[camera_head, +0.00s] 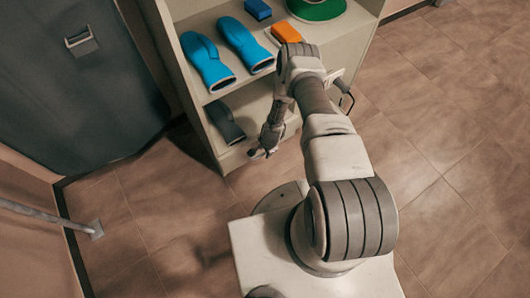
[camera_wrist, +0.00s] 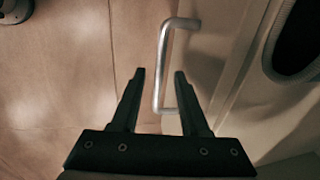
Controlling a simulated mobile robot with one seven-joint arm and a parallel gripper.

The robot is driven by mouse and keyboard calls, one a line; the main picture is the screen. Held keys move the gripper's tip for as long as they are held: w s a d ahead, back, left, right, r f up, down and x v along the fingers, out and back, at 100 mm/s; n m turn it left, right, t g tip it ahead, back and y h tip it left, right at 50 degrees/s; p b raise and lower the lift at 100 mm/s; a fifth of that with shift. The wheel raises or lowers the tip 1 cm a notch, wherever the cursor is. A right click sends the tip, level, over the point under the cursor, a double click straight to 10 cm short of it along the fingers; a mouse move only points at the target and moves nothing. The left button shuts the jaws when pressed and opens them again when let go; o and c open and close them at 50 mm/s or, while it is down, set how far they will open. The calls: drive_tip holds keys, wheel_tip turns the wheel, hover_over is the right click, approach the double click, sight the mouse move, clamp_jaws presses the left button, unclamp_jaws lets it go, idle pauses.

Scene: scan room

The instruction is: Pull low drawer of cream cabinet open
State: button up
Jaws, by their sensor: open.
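The cream cabinet (camera_head: 172,50) stands upper centre in the head view, with open shelves above its base. The low drawer's front (camera_head: 237,157) is a pale strip at the bottom, largely hidden by my arm. In the wrist view, a pale front (camera_wrist: 220,50) carries a silver bar handle (camera_wrist: 162,62). My gripper (camera_wrist: 160,72) is open there, with the handle showing between its two fingers. I cannot tell whether either finger touches it. In the head view, my gripper (camera_head: 262,152) is low in front of the cabinet. I see no clear gap at the drawer.
Blue gloves (camera_head: 207,62), an orange block (camera_head: 287,32), a blue block (camera_head: 258,9) and a green-and-white object (camera_head: 318,9) are on the shelf. A dark item (camera_head: 226,122) lies below. A dark panel (camera_head: 85,75) stands left. Tiled floor (camera_head: 450,130) is clear at right.

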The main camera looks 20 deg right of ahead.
drive_tip(key=shift+f, duration=0.1)
clamp_jaws()
idle(1.4)
